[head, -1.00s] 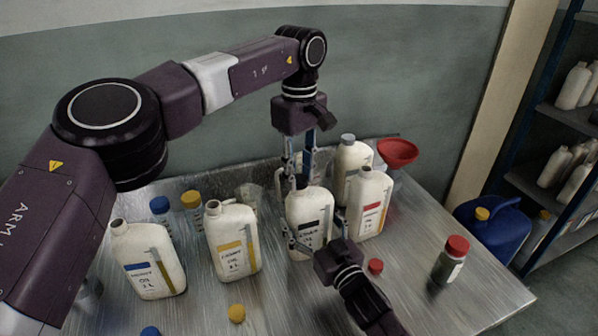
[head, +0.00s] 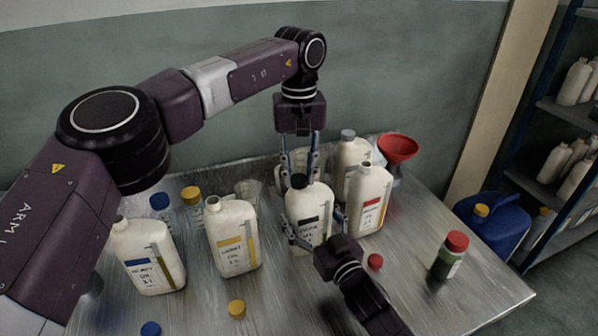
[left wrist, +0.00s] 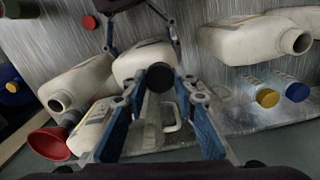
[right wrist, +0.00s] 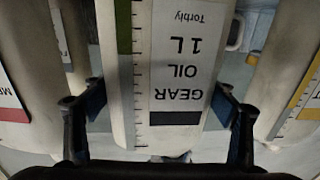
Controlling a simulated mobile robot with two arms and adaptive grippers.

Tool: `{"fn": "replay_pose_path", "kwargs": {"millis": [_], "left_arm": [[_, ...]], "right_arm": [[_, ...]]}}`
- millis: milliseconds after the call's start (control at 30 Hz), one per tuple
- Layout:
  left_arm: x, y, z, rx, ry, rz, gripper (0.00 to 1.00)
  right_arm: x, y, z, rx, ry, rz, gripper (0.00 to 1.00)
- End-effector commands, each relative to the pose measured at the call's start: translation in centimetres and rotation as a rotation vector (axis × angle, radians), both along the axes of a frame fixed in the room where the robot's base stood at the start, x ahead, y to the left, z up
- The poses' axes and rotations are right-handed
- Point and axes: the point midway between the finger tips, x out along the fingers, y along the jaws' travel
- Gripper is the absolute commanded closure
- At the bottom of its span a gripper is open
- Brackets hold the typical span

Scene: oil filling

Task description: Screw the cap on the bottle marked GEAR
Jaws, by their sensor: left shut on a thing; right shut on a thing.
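The GEAR bottle (head: 306,222) is white with a black label stripe and stands upright at the middle of the table. Its label, GEAR OIL 1 L, shows upside down in the right wrist view (right wrist: 172,70). A black cap (head: 299,181) sits at the bottle's mouth; it also shows in the left wrist view (left wrist: 160,77). My left gripper (head: 300,176) points down from above, shut on the cap with a finger on each side. My right gripper (head: 315,234) is shut on the bottle's body from the front. The thread under the cap is hidden.
Bottles with yellow (head: 232,240), blue (head: 148,262) and red (head: 368,202) stripes stand close by. A red funnel (head: 398,148) is behind right. Loose yellow (head: 237,308), blue and red caps lie in front. A red-capped dark jar (head: 449,257) stands at right.

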Motion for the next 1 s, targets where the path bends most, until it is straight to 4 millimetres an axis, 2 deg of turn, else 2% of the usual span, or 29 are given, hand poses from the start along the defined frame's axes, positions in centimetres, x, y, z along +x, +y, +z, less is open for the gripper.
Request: {"fn": "replay_pose_path", "kwargs": {"millis": [100,300,467,733,767,900,1000], "left_arm": [[0.0,-0.05,0.04,-0.003,-0.001,-0.197,0.81],[0.0,-0.04,0.07,-0.001,0.0,-0.456,0.81],[0.02,-0.01,0.06,0.0,-0.001,-0.534,0.81],[0.03,0.0,0.07,0.0,-0.001,-0.536,0.81],[0.03,0.0,0.07,0.0,-0.001,-0.536,0.72],[0.03,0.0,0.06,0.0,-0.001,-0.536,0.57],[0.03,0.0,0.04,0.0,-0.001,-0.535,0.57]], "right_arm": [[0.01,-0.04,-0.12,-0.003,0.002,-0.001,0.89],[0.01,-0.04,-0.12,-0.003,0.002,-0.001,0.89],[0.01,-0.05,-0.13,-0.003,0.002,-0.001,0.89],[0.01,-0.05,-0.14,-0.003,0.002,-0.001,0.89],[0.01,-0.05,-0.15,-0.003,0.002,-0.001,0.89],[0.01,-0.05,-0.15,-0.003,0.002,-0.001,0.89],[0.01,-0.05,-0.15,-0.003,0.002,-0.001,0.89]]}}
